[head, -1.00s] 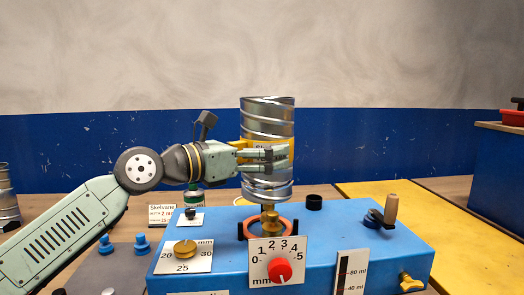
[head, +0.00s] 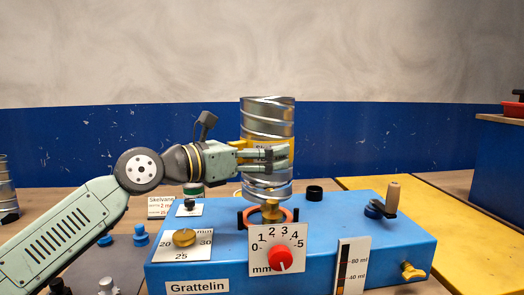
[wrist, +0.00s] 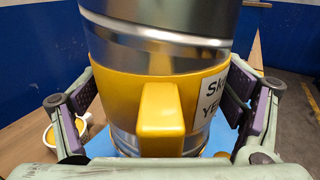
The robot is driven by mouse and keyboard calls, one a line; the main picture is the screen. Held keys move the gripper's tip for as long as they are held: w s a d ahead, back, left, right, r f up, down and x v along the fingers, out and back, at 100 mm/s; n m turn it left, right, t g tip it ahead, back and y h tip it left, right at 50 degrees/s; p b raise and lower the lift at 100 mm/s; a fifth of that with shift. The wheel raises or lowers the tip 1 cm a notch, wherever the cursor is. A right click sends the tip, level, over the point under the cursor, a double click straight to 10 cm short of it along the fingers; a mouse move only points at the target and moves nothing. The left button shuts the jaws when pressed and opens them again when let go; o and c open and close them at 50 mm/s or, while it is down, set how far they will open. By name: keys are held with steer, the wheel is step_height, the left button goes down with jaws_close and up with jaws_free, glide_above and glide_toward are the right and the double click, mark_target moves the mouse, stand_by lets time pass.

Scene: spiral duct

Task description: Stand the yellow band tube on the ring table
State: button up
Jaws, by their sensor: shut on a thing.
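The yellow band tube is a shiny spiral metal duct (head: 267,115) with a yellow band around its middle. My gripper (head: 272,158) is shut on it from the left, at the band. The tube is upright above the orange ring (head: 286,213) on top of the blue machine; its lower end is close to the ring, and I cannot tell if it touches. In the wrist view the yellow band (wrist: 110,95) fills the middle, with a yellow block and a partly hidden white label, between both fingers. A brass knob (head: 271,211) stands in front of the ring.
The blue machine (head: 215,265) carries a red dial (head: 279,259), a brass dial (head: 184,238), a black ring (head: 314,192) and a crank with a wooden handle (head: 392,197). Another metal tube (head: 6,190) stands at the far left. A yellow surface (head: 470,235) lies to the right.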

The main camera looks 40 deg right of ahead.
steer(key=shift+f+b, duration=2.35)
steer(key=shift+f, duration=0.35)
steer(key=o, duration=1.2)
steer(key=shift+o, duration=0.2)
steer(key=a, duration=1.2)
steer(key=shift+w, duration=0.15)
